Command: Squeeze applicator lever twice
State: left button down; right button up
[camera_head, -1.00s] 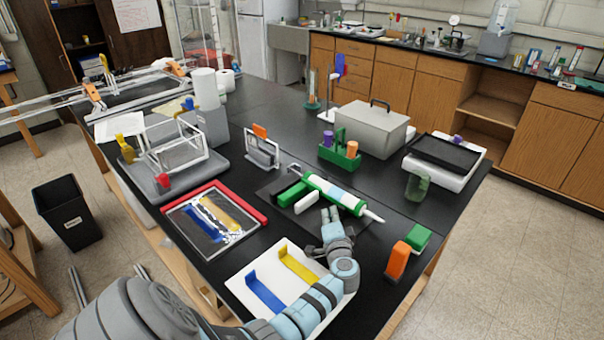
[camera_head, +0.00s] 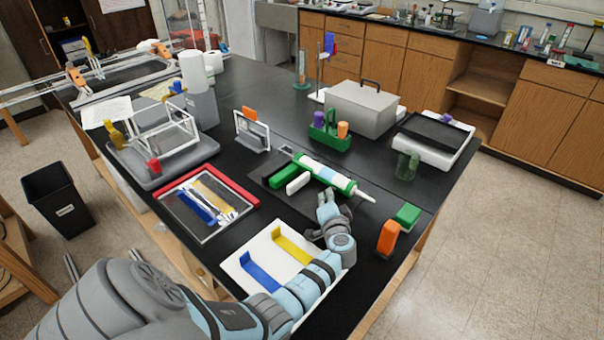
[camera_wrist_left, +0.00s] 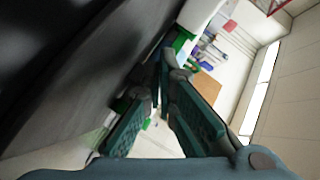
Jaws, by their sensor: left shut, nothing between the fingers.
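The applicator (camera_head: 322,174) is a green and white tube with a white pointed nozzle on its right end. It lies on a dark mat on the black bench in the head view. A short white bar (camera_head: 298,183), which may be its lever, sticks out on the near side beside a green part. My left gripper (camera_head: 325,199) is just right of this bar, on the near side of the tube. Its fingers are shut and empty. In the left wrist view the fingers (camera_wrist_left: 161,78) show large, and the applicator cannot be clearly made out. My right gripper is out of view.
A white tray (camera_head: 240,262) with a blue and a yellow strip lies under my left arm. An orange block (camera_head: 388,238) and a green block (camera_head: 407,215) stand to the right. A red-edged frame (camera_head: 236,186) lies left. A green bottle holder (camera_head: 330,140) stands behind the applicator.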

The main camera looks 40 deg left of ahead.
aim_at(304, 181)
pick_arm(q)
jog(key=a, duration=0.4)
jog(key=shift+a, duration=0.75)
jog(key=shift+a, duration=0.1)
dwell(0.7)
jog(key=shift+s+a, duration=0.1)
jog(key=shift+a, duration=0.25)
jog(key=shift+a+b, duration=0.5)
jog(key=shift+a, duration=0.7)
dwell(1.5)
jog(key=shift+d, duration=1.6)
jog(key=shift+d, duration=0.1)
